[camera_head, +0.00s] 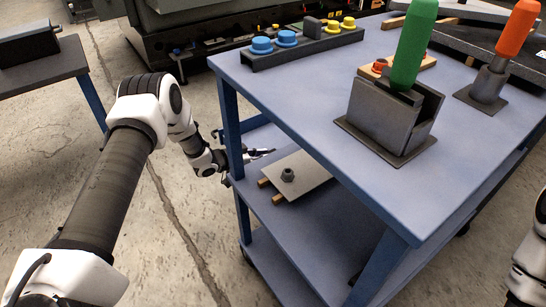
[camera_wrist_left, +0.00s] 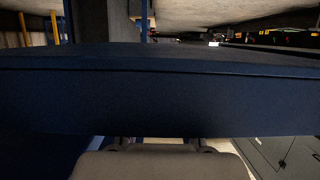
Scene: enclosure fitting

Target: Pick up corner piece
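My left arm reaches from the left to the blue cart, and my left gripper (camera_head: 262,153) is by the cart's near left leg, just above middle-shelf height. It is small and dark there, and its fingers cannot be made out as open or shut. A light grey plate (camera_head: 313,172) with a dark nut-like knob (camera_head: 288,175) lies on wooden strips on the middle shelf, right of and below the gripper. I cannot tell whether this plate is the corner piece. In the left wrist view a dark blue cart surface (camera_wrist_left: 160,100) hides the fingertips. My right gripper is out of view.
The cart top (camera_head: 300,98) holds a grey block with a green handle (camera_head: 413,45), an orange-handled tool (camera_head: 516,30) and a rack with blue and yellow knobs (camera_head: 300,47). Another table (camera_head: 40,75) stands far left. Concrete floor lies clear left of the cart.

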